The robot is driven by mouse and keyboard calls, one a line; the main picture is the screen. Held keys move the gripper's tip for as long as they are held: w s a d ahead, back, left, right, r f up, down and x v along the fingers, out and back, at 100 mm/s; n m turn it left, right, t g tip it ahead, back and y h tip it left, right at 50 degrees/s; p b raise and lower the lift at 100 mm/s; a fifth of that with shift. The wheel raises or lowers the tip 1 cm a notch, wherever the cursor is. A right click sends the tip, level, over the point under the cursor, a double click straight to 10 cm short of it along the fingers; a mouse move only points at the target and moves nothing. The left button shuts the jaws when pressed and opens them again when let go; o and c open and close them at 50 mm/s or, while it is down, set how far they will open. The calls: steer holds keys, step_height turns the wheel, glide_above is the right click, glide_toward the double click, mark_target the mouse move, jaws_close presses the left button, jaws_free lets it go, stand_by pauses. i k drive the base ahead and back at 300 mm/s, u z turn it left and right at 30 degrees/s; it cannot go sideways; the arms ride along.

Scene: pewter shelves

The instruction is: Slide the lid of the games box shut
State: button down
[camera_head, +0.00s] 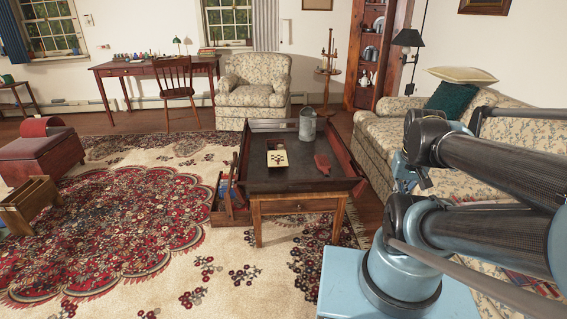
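A small box (277,155), which looks like the games box, sits on the dark top of the low wooden coffee table (295,205) in the head view. It shows a cream face with a dark red pattern and a darker part behind. It is too small to tell how far its lid stands open. My arm is folded at the right of the view, well apart from the table. What seems to be my gripper (408,176) is at the arm's near end, small and partly hidden by arm links, so its opening is unclear.
A grey metal can (307,125) and a red paddle-shaped object (322,164) share the tabletop, which has raised edges. A floral sofa (380,140) stands right, an armchair (254,85) behind. A wooden crate (28,205) is far left. Open rug lies left and in front.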

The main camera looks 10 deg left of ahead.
mark_target(275, 158)
steer(key=i, duration=0.9)
steer(key=u, duration=0.05)
